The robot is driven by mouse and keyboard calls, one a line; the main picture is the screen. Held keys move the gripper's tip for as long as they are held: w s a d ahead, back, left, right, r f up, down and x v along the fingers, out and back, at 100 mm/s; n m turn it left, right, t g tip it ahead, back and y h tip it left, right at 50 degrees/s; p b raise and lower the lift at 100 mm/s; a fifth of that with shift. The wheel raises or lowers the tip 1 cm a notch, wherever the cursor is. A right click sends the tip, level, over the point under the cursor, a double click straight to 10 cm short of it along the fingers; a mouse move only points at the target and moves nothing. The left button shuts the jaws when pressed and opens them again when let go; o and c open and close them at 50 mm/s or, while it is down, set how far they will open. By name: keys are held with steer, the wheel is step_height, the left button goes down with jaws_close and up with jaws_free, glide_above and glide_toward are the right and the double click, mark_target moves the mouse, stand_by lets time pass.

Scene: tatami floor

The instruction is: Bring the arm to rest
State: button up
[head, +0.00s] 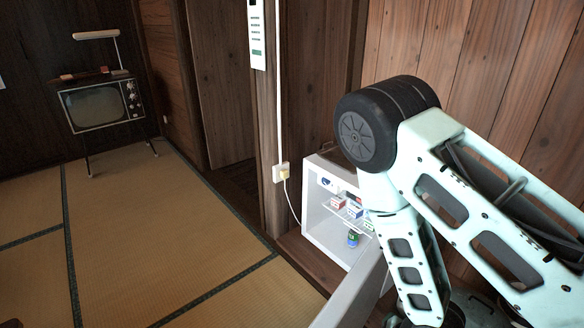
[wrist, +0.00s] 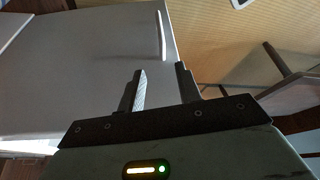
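My arm (head: 470,200) fills the right side of the head view, bent at a dark round joint with a lower link hanging down. My gripper (wrist: 162,84) shows in the wrist view with its two dark fingers apart and nothing between them. It is hidden in the head view. Beyond the fingers in the wrist view is a flat white panel (wrist: 85,75) with a slim upright handle (wrist: 162,36). I cannot tell how close the fingers are to the panel.
A small white fridge (head: 321,224) stands open by the wooden wall, with small boxes (head: 338,203) and a can (head: 353,239) inside. A white door-like panel (head: 352,295) juts out in front. An old television (head: 97,105) stands far left. The tatami (head: 150,235) is clear.

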steer(key=w+a+r+m+h, duration=0.1)
steer(key=a+r, duration=0.1)
steer(key=r, duration=0.6)
steer(key=w+a+r+m+h, duration=0.1)
steer(key=a+r+m, duration=0.15)
steer(key=r, duration=0.55)
steer(key=s+r+g+h, duration=0.1)
steer(key=s+r, duration=0.4)
steer(key=r, duration=0.3)
steer(key=s+r+g, duration=0.1)
steer(key=s+r, duration=0.4)
steer(key=r, duration=0.3)
step_height(320, 180, up, 21)
steer(key=p, duration=2.1)
steer(key=shift+w+m+p, duration=0.2)
steer(key=shift+m+p, duration=0.15)
steer(key=shift+f, duration=0.15)
